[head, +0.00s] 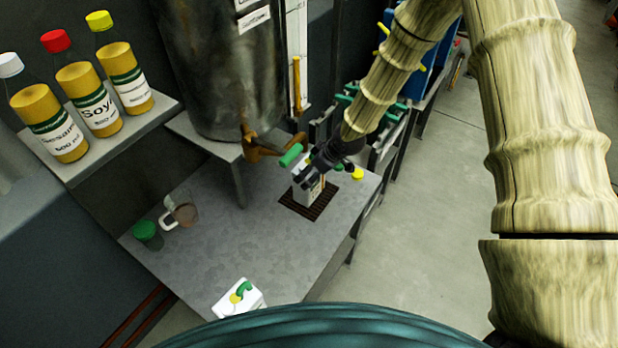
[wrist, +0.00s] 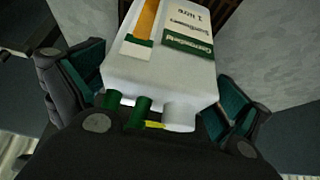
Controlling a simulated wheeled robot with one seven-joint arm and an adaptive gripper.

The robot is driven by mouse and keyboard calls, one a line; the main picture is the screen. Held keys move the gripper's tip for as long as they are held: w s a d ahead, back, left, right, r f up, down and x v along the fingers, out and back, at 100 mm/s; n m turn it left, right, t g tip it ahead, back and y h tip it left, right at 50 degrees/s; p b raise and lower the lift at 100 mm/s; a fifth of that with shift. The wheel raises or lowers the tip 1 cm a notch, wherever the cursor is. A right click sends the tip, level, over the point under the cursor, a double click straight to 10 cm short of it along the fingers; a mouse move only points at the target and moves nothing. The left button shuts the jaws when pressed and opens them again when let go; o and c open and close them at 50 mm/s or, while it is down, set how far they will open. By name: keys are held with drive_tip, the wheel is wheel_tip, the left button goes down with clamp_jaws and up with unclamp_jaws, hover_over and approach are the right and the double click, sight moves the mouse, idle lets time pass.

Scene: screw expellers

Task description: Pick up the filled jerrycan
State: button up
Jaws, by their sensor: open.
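A white jerrycan (head: 310,192) stands on the dark grate below the tank's tap. In the wrist view the jerrycan (wrist: 165,72) shows a green and white label, a long amber strip on its side, a green handle and a white neck. My gripper (head: 316,170) is at the top of this can. In the wrist view my gripper (wrist: 158,95) is open, with one dark green-padded finger on each side of the can. Gaps show between the pads and its walls. My wrist hides part of the can in the head view.
A second white jerrycan (head: 248,296) is at the table's near edge. A green-lidded jar (head: 147,234) and a mug (head: 181,215) stand left. The grey table's (head: 225,255) middle is clear.

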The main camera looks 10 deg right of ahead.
drive_tip(key=shift+w+a+f, duration=0.2)
drive_tip(key=shift+f, duration=0.25)
drive_tip(key=shift+r, duration=0.15)
drive_tip(key=c, duration=1.7)
